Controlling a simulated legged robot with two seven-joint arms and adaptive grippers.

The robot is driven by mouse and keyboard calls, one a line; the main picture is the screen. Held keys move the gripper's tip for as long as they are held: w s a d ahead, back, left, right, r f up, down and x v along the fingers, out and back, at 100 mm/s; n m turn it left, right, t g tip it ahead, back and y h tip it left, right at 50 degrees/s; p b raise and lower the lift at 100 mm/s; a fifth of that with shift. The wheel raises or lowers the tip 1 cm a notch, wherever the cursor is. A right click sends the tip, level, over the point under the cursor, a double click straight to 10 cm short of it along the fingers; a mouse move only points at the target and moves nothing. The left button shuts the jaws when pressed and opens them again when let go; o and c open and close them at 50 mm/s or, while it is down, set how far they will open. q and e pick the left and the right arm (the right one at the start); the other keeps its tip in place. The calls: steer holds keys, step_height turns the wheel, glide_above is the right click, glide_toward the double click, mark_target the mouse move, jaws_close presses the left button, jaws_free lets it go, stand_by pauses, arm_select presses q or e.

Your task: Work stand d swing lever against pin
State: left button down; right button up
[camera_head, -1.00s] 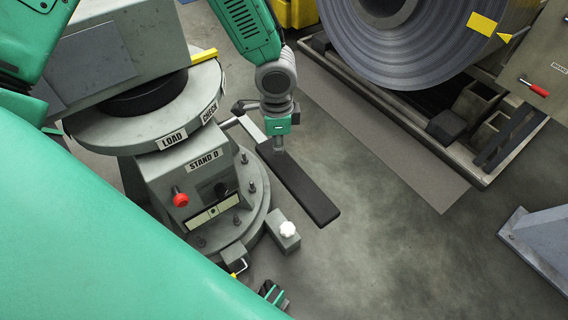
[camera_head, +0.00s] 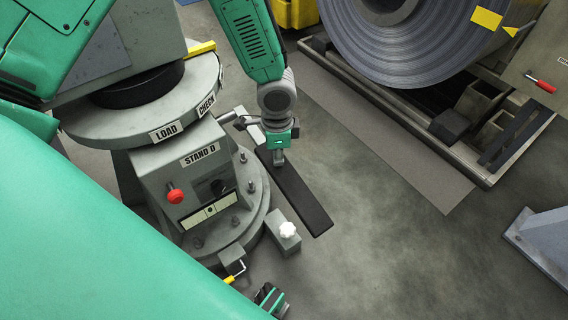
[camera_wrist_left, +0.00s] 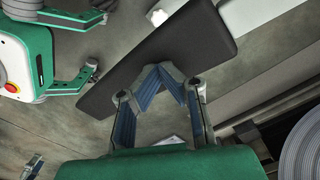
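The work stand d (camera_head: 160,160) is a grey pedestal with STAND D, LOAD and CHECK labels. A flat dark bar (camera_head: 300,203), seemingly the swing lever, extends from its right side above the floor. My left gripper (camera_head: 279,158) points down at the bar's inner part. In the left wrist view, its blue-padded fingers (camera_wrist_left: 163,70) meet at the tips beside the bar (camera_wrist_left: 150,55). I cannot tell if they touch it. My right gripper (camera_wrist_left: 97,42) is open and empty; part of it (camera_head: 268,298) shows low in the head view. I cannot identify the pin for certain.
A block with a white knob (camera_head: 287,230) stands close left of the bar's outer end. A yellow-handled clamp (camera_head: 233,273) is at the stand's foot. A large steel coil (camera_head: 410,40) rests on a cradle at upper right. Floor right of the bar is clear.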

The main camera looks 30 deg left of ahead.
arm_select(q)
steer(key=shift+f+b, duration=0.4)
steer(key=shift+f, duration=0.9)
step_height(320, 180, up, 7)
steer(key=p, duration=0.7)
steer(key=shift+f, duration=0.15)
step_height(320, 180, up, 7)
steer(key=p, duration=0.7)
